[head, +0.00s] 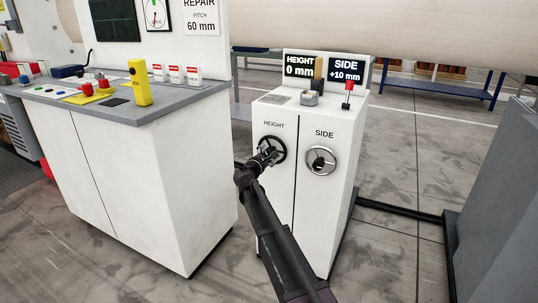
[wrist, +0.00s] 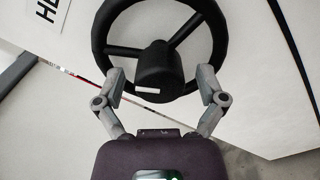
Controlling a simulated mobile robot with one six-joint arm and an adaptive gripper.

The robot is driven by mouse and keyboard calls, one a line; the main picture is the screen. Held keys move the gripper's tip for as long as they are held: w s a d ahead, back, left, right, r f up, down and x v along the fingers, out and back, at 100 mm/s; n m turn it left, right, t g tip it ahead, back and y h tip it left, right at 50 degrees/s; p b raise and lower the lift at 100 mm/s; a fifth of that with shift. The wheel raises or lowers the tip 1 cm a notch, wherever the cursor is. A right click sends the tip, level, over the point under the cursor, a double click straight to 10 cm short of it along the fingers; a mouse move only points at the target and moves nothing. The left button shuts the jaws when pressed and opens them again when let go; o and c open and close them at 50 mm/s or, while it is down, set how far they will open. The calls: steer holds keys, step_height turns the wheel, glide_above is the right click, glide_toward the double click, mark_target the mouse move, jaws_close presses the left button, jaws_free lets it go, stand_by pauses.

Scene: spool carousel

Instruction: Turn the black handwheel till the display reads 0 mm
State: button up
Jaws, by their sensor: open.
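The black handwheel (head: 284,149) is on the front of the white cabinet (head: 274,205), under the HEIGHT label. The HEIGHT display (head: 298,67) above reads 0 mm. The SIDE display (head: 346,70) reads +10 mm. My gripper (head: 266,155) is at the black handwheel and covers part of it. In the wrist view the wheel's dark rim, spokes and hub (wrist: 160,70) fill the upper middle. My open gripper (wrist: 160,82) has one finger on each side of the hub, near the lower rim. I cannot tell whether the fingers touch the wheel.
A silver handwheel (head: 333,161) sits to the right under the SIDE label. A red-knobbed lever (head: 347,90) stands on the cabinet top. A white console (head: 110,160) with buttons and a yellow device (head: 139,83) stands left. A grey block (head: 503,200) is at right.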

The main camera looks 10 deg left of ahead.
steer(key=v, duration=1.1)
steer(key=shift+s, duration=0.35)
steer(key=shift+a, duration=0.1)
steer(key=s+d+f+m+g, duration=0.3)
steer(key=s+d+f+m, duration=0.1)
steer(key=d, duration=0.4)
steer(key=s+d+f+m+g+h, duration=0.1)
steer(key=s+d+f+m+g, duration=0.35)
steer(key=d, duration=0.45)
steer(key=s+d+f+m+g, duration=0.3)
steer(key=d+m, duration=0.2)
steer(key=d, duration=0.3)
steer(key=s+d+f+m+g+y, duration=0.2)
steer(key=s+m, duration=0.1)
steer(key=s, duration=0.3)
steer(key=s+d+f+m+g+y+p, duration=0.1)
steer(key=s+d+f+m+g+y, duration=0.15)
steer(key=s, duration=0.45)
steer(key=s+d+f+m+g+y, duration=0.2)
steer(key=s+m+y, duration=0.15)
steer(key=s, duration=0.25)
step_height(320, 180, up, 36)
steer(key=p, duration=3.5)
steer(key=shift+f+h, duration=0.15)
steer(key=shift+h, duration=0.25)
steer(key=shift+d, duration=0.15)
